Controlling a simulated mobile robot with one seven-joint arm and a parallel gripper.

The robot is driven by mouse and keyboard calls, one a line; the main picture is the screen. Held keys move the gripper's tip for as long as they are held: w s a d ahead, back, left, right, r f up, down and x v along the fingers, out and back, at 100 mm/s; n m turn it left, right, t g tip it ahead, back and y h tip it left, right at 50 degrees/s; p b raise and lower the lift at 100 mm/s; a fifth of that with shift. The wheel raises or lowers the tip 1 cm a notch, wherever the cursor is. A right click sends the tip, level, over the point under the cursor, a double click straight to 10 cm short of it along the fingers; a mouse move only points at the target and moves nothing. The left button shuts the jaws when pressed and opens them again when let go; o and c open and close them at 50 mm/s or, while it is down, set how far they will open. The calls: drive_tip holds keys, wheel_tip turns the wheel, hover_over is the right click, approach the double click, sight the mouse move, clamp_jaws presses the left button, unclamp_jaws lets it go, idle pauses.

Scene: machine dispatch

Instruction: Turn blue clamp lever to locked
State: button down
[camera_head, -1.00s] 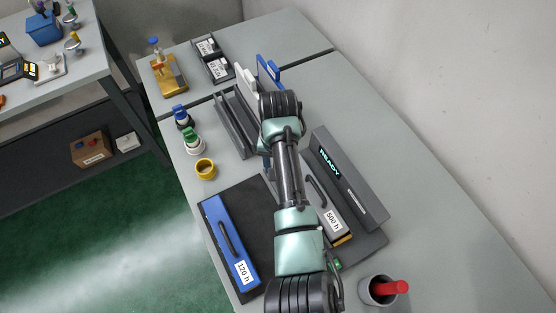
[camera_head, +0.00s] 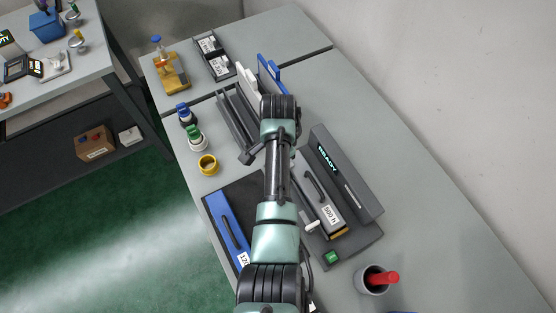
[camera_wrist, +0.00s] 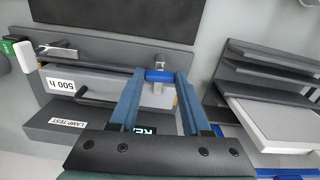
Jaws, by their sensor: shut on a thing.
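In the wrist view the blue clamp lever (camera_wrist: 160,75) is a short blue bar on a small metal clamp, lying across between my two finger ends beside the grey cartridge labelled 500 h (camera_wrist: 95,82). My gripper (camera_wrist: 161,78) is shut on the lever, with a finger at each end of it. That view shows the 500 h cartridge (camera_head: 322,199) in the grey machine with the READY display (camera_head: 341,170).
A second clamp lever (camera_wrist: 57,48) and a green button (camera_wrist: 8,46) are at the machine's other end. A blue 120 h cartridge (camera_head: 229,226) lies left of my arm. A rack (camera_head: 236,118) stands beyond it.

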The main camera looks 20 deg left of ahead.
drive_tip(key=shift+w+r+m, duration=0.1)
drive_tip(key=shift+m, duration=0.4)
drive_tip(key=shift+c, duration=1.8)
unclamp_jaws()
wheel_tip(320, 180, up, 13)
drive_tip(key=shift+b, duration=0.3)
